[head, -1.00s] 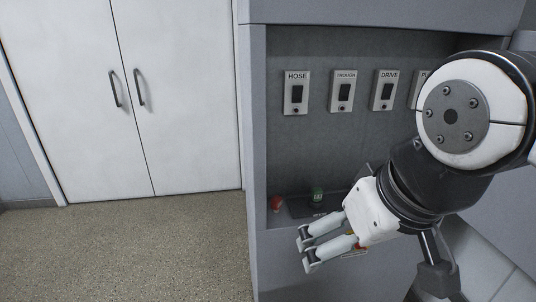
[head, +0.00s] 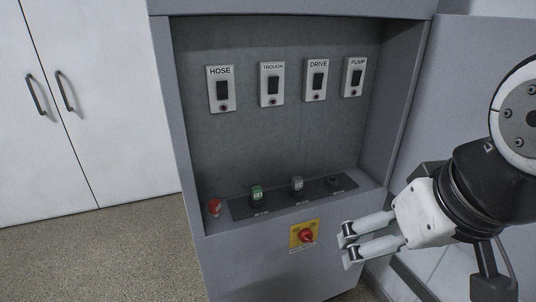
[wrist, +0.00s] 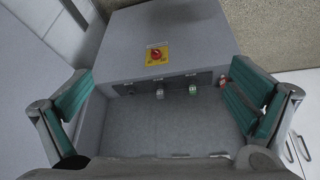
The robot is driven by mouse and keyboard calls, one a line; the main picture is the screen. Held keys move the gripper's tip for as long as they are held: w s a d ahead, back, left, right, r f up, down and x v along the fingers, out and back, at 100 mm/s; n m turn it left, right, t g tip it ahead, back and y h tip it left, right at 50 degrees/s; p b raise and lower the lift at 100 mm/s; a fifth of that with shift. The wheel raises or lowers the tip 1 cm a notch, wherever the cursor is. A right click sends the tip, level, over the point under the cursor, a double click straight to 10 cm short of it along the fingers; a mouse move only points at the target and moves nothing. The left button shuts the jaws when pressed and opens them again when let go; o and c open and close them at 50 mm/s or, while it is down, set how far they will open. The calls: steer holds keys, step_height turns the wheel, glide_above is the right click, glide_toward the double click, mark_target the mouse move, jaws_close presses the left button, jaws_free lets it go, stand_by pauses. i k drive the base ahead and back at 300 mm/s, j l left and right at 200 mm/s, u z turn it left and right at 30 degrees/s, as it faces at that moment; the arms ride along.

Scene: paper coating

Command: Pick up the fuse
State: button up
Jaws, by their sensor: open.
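Several small parts that could be fuses are at the bottom of the open cabinet; which one is meant I cannot tell. A red piece (head: 214,207) is on the ledge left of the strip. My gripper (head: 350,243) is open and empty, in front of the cabinet and right of the red knob.
A red rotary knob on a yellow plate (head: 304,236) sits on the cabinet front below the strip. A dark round socket or piece (head: 334,181) is at the strip's right end. Switches labelled HOSE (head: 221,89), TROUGH (head: 272,84), DRIVE (head: 316,80) and PUMP (head: 354,76) line the back wall.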

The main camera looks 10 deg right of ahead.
mark_target(297, 181)
steer(key=i+j, duration=0.1)
steer(key=i, duration=0.35)
steer(key=i+j+z, duration=0.1)
steer(key=i, duration=0.4)
